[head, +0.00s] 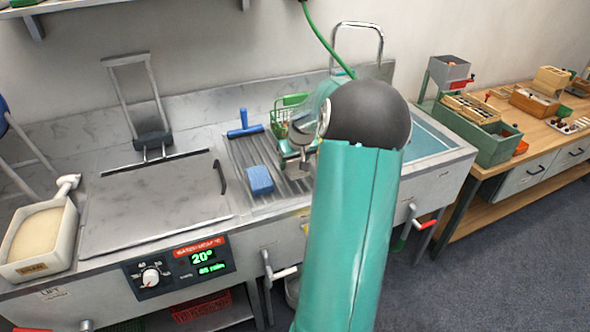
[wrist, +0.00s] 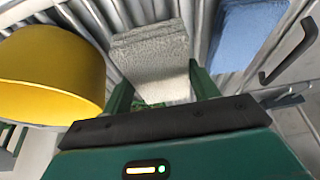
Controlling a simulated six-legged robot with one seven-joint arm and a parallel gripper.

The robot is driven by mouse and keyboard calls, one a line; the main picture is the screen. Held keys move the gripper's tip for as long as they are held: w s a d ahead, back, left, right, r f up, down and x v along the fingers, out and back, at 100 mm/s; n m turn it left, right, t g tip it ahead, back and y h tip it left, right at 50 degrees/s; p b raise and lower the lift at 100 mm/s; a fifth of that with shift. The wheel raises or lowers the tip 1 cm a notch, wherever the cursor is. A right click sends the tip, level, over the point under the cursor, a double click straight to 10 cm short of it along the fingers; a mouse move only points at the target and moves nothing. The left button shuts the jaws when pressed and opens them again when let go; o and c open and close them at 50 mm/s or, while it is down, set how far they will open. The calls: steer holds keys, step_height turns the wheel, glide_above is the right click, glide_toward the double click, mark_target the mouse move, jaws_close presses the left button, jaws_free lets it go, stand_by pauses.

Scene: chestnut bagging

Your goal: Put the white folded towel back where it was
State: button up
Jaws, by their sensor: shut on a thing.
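The white folded towel (wrist: 152,55) is between the two green fingers of my gripper (wrist: 162,92) in the wrist view. My gripper is shut on it, one finger at each side. The ribbed metal drainboard (head: 240,150) lies beneath and around it; I cannot tell whether the towel touches the drainboard. In the head view my gripper (head: 297,172) is over the right part of the drainboard, partly hidden by my arm, and the towel is hard to make out there.
A blue folded cloth (head: 259,180) lies on the drainboard close by; it also shows in the wrist view (wrist: 245,32). A blue squeegee (head: 244,125) and a green basket (head: 291,108) are behind. A yellow round thing (wrist: 50,70) is close at left in the wrist view.

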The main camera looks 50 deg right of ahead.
steer(key=shift+d+f, duration=0.2)
steer(key=shift+f, duration=0.05)
steer(key=shift+d+f, duration=0.1)
steer(key=shift+f, duration=1.55)
steer(key=shift+f, duration=0.1)
steer(key=o, duration=1.1)
